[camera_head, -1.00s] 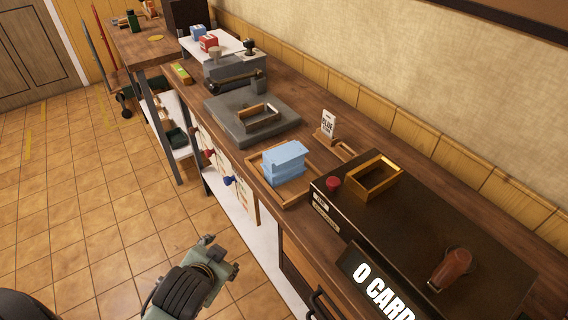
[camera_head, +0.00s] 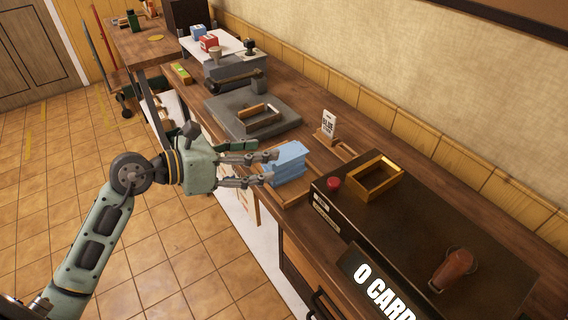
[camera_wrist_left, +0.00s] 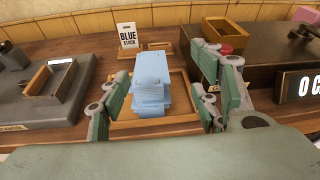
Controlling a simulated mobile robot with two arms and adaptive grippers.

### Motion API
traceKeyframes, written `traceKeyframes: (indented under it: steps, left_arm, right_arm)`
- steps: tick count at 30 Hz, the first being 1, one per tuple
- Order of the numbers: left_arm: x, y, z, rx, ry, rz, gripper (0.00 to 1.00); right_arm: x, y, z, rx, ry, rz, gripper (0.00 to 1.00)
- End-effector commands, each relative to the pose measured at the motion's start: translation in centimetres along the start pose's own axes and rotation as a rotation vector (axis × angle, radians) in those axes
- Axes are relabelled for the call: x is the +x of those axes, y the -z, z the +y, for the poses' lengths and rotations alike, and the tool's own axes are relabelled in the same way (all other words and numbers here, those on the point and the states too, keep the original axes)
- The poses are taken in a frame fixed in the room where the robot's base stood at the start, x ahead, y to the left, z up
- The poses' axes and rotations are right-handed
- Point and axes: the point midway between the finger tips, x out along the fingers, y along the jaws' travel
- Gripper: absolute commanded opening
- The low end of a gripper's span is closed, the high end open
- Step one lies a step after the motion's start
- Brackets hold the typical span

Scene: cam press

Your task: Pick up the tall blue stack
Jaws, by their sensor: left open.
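The tall blue stack (camera_head: 286,163) stands in a shallow wooden tray (camera_head: 297,197) on the bench. It is a pile of light blue layers with slightly uneven edges. My left gripper (camera_head: 272,167) is open at the near left side of the stack. In the left wrist view the stack (camera_wrist_left: 151,84) stands between and beyond the open fingers, with no clear contact. The tray's rim (camera_wrist_left: 150,124) shows around its base there. My right gripper is not in view.
A small "BLUE STOCK" sign (camera_head: 329,125) stands behind the tray. To the right is a dark machine (camera_head: 420,225) with a red button (camera_head: 333,183) and a wooden frame (camera_head: 374,178). To the left is a grey plate (camera_head: 225,112) with another wooden frame (camera_head: 262,122).

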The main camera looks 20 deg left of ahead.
Motion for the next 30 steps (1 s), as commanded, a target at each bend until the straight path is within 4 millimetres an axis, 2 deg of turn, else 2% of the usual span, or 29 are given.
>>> traceKeyframes:
  steps: [3, 5, 14, 21, 30]
  left_arm:
    - [-0.3, 1.5, 1.3, 0.061, -0.024, 0.094, 0.58]
    - [-0.1, 1.8, 1.6, 0.071, -0.029, 0.113, 0.58]
    - [3.2, 2.3, 1.9, 0.071, -0.028, 0.118, 0.58]
    - [6.6, 3.0, 2.2, 0.071, -0.028, 0.118, 0.58]
    - [7.1, 3.2, 2.3, 0.073, -0.028, 0.118, 0.58]
  right_arm:
    - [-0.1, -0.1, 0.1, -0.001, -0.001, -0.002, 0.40]
    - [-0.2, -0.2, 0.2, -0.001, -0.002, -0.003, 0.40]
    - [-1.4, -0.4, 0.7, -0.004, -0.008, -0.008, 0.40]
    - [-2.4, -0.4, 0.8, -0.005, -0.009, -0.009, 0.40]
    - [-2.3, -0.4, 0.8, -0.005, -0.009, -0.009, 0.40]
